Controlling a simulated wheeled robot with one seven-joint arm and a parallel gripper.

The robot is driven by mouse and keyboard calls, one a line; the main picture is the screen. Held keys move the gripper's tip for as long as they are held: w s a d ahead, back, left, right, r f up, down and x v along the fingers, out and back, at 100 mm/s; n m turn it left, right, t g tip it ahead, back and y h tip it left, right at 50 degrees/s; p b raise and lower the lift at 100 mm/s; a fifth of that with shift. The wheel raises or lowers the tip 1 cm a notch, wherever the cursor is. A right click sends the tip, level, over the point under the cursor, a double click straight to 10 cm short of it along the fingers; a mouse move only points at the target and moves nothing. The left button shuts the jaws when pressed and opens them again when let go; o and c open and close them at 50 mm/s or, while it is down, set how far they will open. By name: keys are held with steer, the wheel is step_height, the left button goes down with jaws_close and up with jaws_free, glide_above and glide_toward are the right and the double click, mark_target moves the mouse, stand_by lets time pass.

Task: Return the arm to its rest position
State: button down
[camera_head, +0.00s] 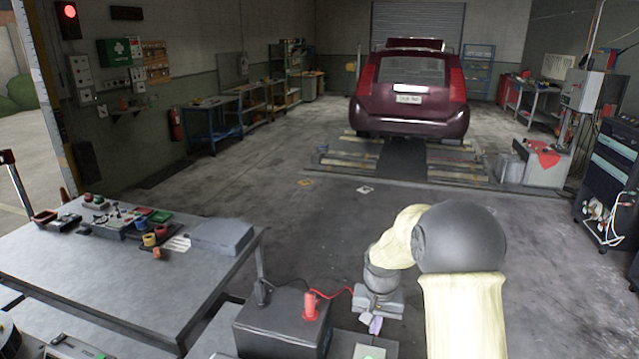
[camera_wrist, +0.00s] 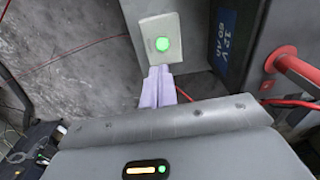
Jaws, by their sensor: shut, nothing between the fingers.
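My arm reaches forward and down from the right of the head view, bent at a large dark joint. My gripper (camera_head: 374,324) points down beside a black battery box. In the wrist view its pale lavender fingers (camera_wrist: 160,72) are together with nothing between them. The fingers appear close to a light grey box with a lit green button (camera_wrist: 162,44); I cannot tell whether they touch it. The green button also shows at the bottom edge of the head view (camera_head: 369,357).
The black battery box (camera_head: 275,335) carries a red clamp (camera_head: 310,305) with a red cable, close to the left of my gripper. A metal workbench (camera_head: 110,275) with small parts stands at left.

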steer(key=s+r+n+t, duration=0.1)
steer(key=s+r, duration=0.2)
steer(key=s, duration=0.7)
steer(key=s+r+n+t, duration=0.1)
steer(key=s+r+n, duration=0.1)
steer(key=s, duration=0.9)
steer(key=shift+d+r, duration=0.15)
steer(key=shift+r, duration=0.35)
steer(key=shift+w, duration=0.1)
steer(key=shift+d, duration=0.15)
